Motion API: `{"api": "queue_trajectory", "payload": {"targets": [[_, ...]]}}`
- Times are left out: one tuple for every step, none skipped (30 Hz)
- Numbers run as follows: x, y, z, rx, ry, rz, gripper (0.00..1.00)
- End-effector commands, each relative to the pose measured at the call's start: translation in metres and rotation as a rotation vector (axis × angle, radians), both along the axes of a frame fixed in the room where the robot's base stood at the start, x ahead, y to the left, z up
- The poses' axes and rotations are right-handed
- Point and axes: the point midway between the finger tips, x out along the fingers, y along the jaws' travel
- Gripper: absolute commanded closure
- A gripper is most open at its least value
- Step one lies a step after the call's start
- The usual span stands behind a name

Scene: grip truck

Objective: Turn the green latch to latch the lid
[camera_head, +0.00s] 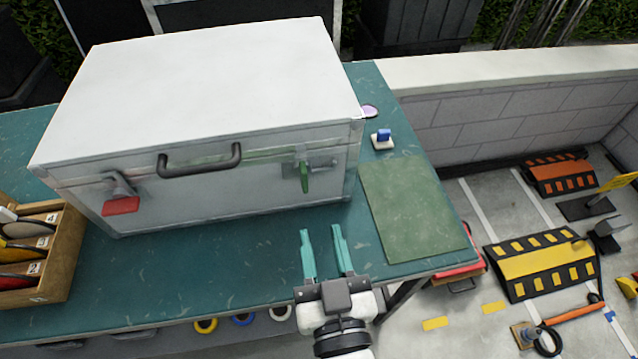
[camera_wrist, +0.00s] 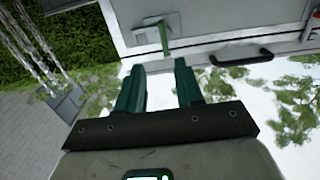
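A white case with a closed lid (camera_head: 200,85) stands on the teal table. The green latch (camera_head: 304,177) is on the right part of its front face, its lever hanging roughly downward from a metal plate. The green latch also shows in the wrist view (camera_wrist: 164,38), ahead of my fingers. A red latch (camera_head: 121,204) is on the left of the front. A black handle (camera_head: 200,160) sits between them on the lid. My gripper (camera_head: 322,238) is open and empty, in front of the case and apart from the latch. It also shows in the wrist view (camera_wrist: 158,68).
A green mat (camera_head: 415,207) lies right of the case, with a small blue-and-white item (camera_head: 382,139) behind it. A wooden tray (camera_head: 62,255) stands at the left. The table in front of the case is clear.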

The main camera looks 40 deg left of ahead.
Motion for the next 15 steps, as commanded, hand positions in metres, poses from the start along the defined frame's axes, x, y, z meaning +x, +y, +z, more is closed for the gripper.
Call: {"api": "queue_trajectory", "payload": {"targets": [[-0.001,0.005,0.002,0.008,-0.008,0.01,0.64],[-0.001,0.007,0.003,0.012,-0.011,0.012,0.64],[0.001,0.01,0.004,0.012,-0.013,0.013,0.64],[0.003,0.013,0.004,0.012,-0.013,0.013,0.64],[0.006,0.015,0.005,0.012,-0.013,0.012,0.64],[0.01,0.02,0.005,0.012,-0.013,0.012,0.64],[0.014,0.023,0.005,0.011,-0.013,0.011,0.64],[0.017,0.027,0.005,0.01,-0.014,0.011,0.64],[0.022,0.032,0.005,0.012,-0.013,0.011,0.64],[0.026,0.037,0.005,0.01,-0.013,0.01,0.64],[0.03,0.041,0.005,0.01,-0.013,0.01,0.64],[0.035,0.046,0.005,0.01,-0.013,0.009,0.64],[0.038,0.05,0.004,0.01,-0.013,0.01,0.64],[0.041,0.054,0.004,0.01,-0.013,0.01,0.64],[0.045,0.059,0.004,0.009,-0.012,0.01,0.64]]}}
